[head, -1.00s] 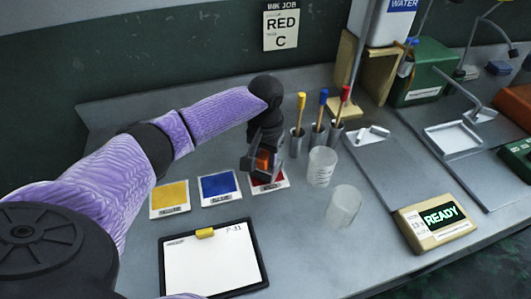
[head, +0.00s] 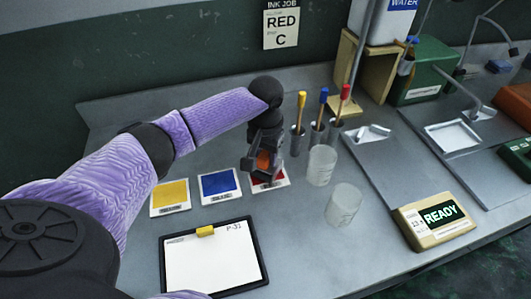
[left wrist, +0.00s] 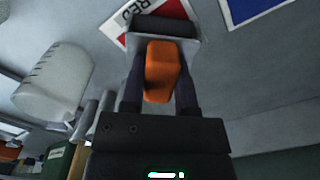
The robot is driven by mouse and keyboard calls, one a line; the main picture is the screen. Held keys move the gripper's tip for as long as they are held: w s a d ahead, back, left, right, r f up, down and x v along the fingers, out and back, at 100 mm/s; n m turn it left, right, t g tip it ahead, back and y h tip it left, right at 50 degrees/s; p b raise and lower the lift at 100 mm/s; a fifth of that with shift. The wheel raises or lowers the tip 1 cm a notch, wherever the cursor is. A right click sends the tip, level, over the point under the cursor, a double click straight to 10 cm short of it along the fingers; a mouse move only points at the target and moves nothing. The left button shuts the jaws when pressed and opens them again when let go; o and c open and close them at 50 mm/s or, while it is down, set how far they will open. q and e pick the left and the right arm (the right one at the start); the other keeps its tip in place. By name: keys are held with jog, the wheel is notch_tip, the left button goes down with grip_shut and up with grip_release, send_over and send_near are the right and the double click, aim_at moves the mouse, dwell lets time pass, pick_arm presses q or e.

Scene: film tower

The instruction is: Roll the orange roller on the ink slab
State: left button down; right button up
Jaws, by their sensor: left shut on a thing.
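My left gripper (head: 264,164) is shut on the orange handle of the roller (head: 263,159). The handle (left wrist: 161,72) fills the space between the fingers in the left wrist view, with a dark roller drum (left wrist: 165,27) beyond it. The drum is over the red ink slab (head: 279,180), which is partly hidden by the gripper; its red patch (left wrist: 173,9) also shows in the left wrist view. I cannot tell whether the drum touches the slab. The blue slab (head: 217,184) and yellow slab (head: 170,195) lie to the left. My right gripper is not in view.
A clipboard (head: 212,262) with white paper lies in front of the slabs. Two clear beakers (head: 321,165) (head: 343,204) stand to the right. Several colour-capped tools in metal cups (head: 317,133) stand behind. A box reading READY (head: 434,222) sits at the right. A sign (head: 281,27) reads RED, C.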

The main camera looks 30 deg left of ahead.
aim_at(266, 153)
pick_arm(q)
jog(key=shift+f+p, duration=0.1)
jog(key=shift+p, duration=0.2)
dwell(0.9)
notch_tip(266, 153, up, 7)
jog(key=p, duration=0.8)
jog(key=shift+r+p, duration=0.2)
jog(key=shift+p, duration=0.15)
jog(key=shift+f, duration=0.15)
